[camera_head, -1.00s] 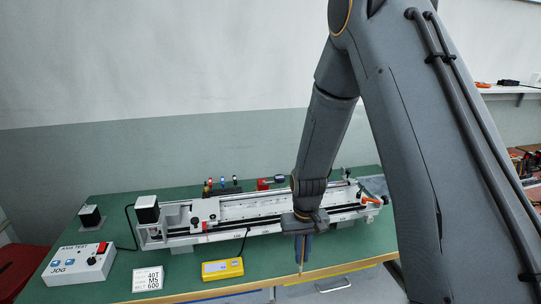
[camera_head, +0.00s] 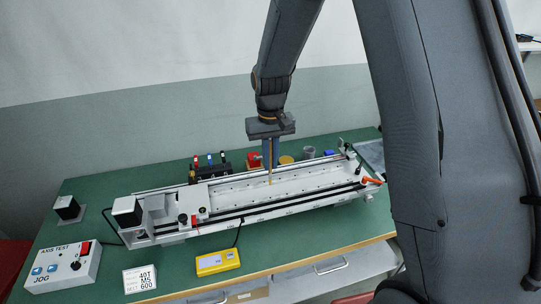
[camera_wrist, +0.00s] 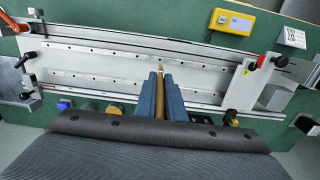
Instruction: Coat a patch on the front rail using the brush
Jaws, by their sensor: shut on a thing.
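My gripper (camera_head: 270,160) is shut on the brush (camera_head: 270,176), a thin tan stick pointing down between the blue fingers. The brush (camera_wrist: 160,80) also shows between the fingers in the wrist view, its tip over the pale bed of the gantry. In the head view the tip appears over the bed, behind the front rail (camera_head: 275,206); I cannot tell whether it touches anything. The front rail is a long dark strip on the gantry's near side, and lies beyond the brush tip in the wrist view (camera_wrist: 150,48). No coated patch can be made out.
The carriage (camera_head: 195,208) stands at the gantry's left. An orange handle (camera_head: 371,181) is at its right end. A yellow box (camera_head: 217,262), a white label block (camera_head: 140,279) and the jog box (camera_head: 68,265) lie in front. Bottles and small pots (camera_head: 287,160) stand behind.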

